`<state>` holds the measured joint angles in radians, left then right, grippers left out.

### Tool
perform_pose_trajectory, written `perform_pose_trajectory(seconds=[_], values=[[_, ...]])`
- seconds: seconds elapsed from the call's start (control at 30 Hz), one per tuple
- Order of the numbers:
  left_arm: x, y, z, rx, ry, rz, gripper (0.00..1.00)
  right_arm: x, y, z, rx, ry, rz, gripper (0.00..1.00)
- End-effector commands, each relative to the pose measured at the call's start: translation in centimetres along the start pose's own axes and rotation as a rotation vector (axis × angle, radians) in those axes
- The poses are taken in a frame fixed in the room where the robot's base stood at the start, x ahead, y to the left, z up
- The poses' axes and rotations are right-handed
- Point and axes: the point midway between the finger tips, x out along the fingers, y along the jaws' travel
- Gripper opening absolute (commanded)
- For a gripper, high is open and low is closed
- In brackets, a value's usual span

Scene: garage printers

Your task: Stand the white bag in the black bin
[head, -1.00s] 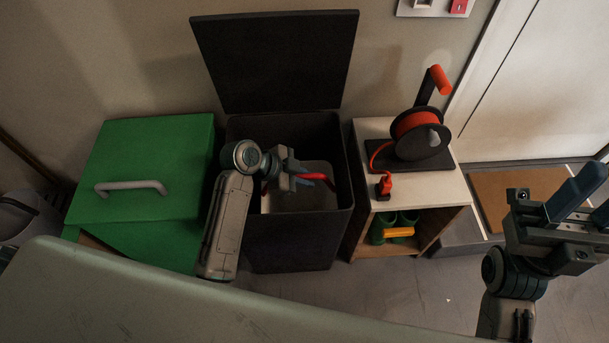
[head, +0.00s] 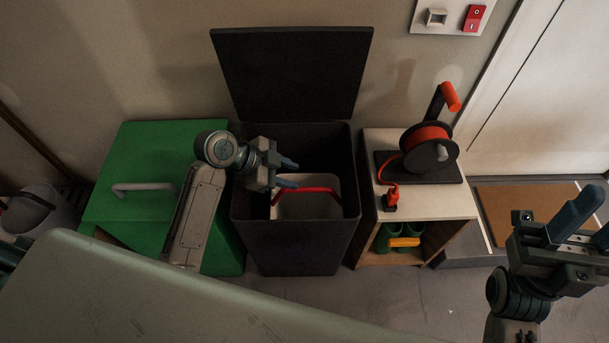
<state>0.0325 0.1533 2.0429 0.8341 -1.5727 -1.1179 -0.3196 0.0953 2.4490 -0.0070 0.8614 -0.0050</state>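The black bin (head: 295,249) stands against the wall with its lid (head: 292,72) raised. The white bag (head: 310,207) is inside the bin, low down, with its red handle (head: 318,190) on top. It looks upright, but its lower part is hidden by the bin's front wall. My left gripper (head: 290,173) is over the left part of the bin opening, its two fingers apart and nothing between them. It is up and left of the handle and looks clear of it. My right gripper (head: 588,225) is at the far right, open and empty, away from the bin.
A green box (head: 140,170) with a grey handle stands left of the bin. Right of it, a small shelf (head: 430,205) carries a red cable reel (head: 428,147). A grey bucket (head: 45,210) is at far left. Some floor in front is clear.

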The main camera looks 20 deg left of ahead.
Motion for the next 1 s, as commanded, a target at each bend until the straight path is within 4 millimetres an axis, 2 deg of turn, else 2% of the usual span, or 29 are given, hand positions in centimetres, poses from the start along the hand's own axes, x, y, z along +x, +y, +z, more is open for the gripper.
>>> perform_pose_trajectory(seconds=[0.03, 0.2, 0.47, 0.57, 0.67, 0.77, 0.9, 1.0], values=[[-1.0, 0.0, 0.0, 0.003, -0.004, 0.000, 0.36, 0.1, 0.0, 0.0, 0.001, -0.008, -0.003, 0.36], [-2.6, 0.0, 0.0, 0.001, -0.001, -0.001, 0.36, 0.2, 0.0, -0.1, 0.003, -0.018, -0.009, 0.36], [-3.1, -0.1, 0.0, -0.004, 0.003, -0.007, 0.36, 0.2, 0.0, -0.1, 0.003, -0.018, -0.011, 0.36], [-3.1, -0.8, -0.4, -0.028, 0.018, -0.069, 0.36, 0.2, -0.1, -0.1, 0.003, -0.017, -0.011, 0.36], [-3.5, -2.6, -1.1, -0.085, 0.058, -0.218, 0.36, 0.2, -0.1, -0.1, 0.003, -0.018, -0.011, 0.36], [-5.0, -5.1, -2.2, -0.154, 0.136, -0.432, 0.36, 0.2, -0.1, -0.1, 0.003, -0.018, -0.012, 0.36], [-8.9, -8.0, -4.3, -0.223, 0.300, -0.741, 0.36, 0.2, -0.1, -0.1, 0.003, -0.017, -0.012, 0.36], [-12.7, -9.0, -6.0, -0.239, 0.446, -0.938, 0.36, 0.2, -0.1, -0.1, 0.003, -0.017, -0.012, 0.36]])
